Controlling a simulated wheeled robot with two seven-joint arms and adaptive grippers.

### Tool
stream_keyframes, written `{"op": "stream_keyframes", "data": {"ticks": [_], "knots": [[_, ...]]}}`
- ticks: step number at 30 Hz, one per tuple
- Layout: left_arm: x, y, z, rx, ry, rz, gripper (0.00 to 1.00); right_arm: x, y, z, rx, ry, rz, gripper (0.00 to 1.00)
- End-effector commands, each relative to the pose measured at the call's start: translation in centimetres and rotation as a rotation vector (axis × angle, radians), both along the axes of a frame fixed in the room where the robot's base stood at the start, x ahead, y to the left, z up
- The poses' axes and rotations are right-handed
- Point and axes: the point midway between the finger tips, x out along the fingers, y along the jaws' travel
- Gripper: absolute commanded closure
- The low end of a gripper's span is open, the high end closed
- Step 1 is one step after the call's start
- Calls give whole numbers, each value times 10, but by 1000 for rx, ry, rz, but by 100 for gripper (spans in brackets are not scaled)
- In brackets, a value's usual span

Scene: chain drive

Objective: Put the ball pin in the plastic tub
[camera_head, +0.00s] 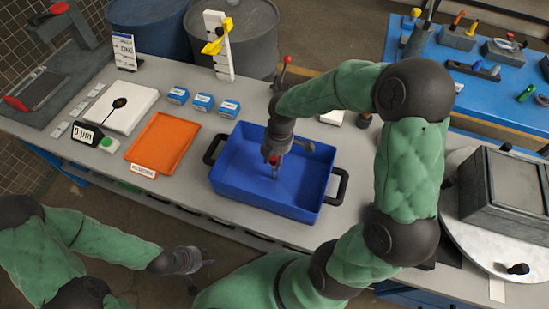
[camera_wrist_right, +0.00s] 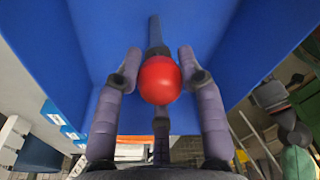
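The ball pin has a red ball (camera_wrist_right: 160,80) and a dark shaft that points away from the wrist. My right gripper (camera_wrist_right: 160,78) has its fingers close around the ball. In the head view this gripper (camera_head: 274,158) is inside the outline of the blue plastic tub (camera_head: 232,187), with the pin's shaft pointing down toward the tub floor. Whether the shaft's tip touches the floor is not clear. The tub also fills the right wrist view (camera_wrist_right: 85,30). My left gripper (camera_head: 190,260) hangs off the front of the bench; its fingers are too small to read.
An orange tray (camera_head: 165,140) lies left of the tub, with small blue boxes (camera_head: 203,102) behind. A yellow caliper on a white stand (camera_head: 219,45) is at the back. The tub has black handles (camera_head: 340,187). A grey box (camera_head: 505,195) stands at right.

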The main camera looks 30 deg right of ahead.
Motion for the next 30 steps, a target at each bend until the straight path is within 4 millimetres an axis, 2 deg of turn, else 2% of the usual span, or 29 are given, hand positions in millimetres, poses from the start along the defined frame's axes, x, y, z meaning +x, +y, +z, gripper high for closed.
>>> {"op": "stream_keyframes", "data": {"ticks": [14, 17, 30], "knots": [[0, 0, 3, 0, 0, 0, 60, 0, 0, 6, 0, 0, 0, 39], [0, 0, 6, 0, 0, 0, 60, 1, -2, 18, 0, -2, 0, 39], [0, 0, 27, 0, 0, 0, 60, 0, -11, 100, 0, -3, 0, 39]]}}
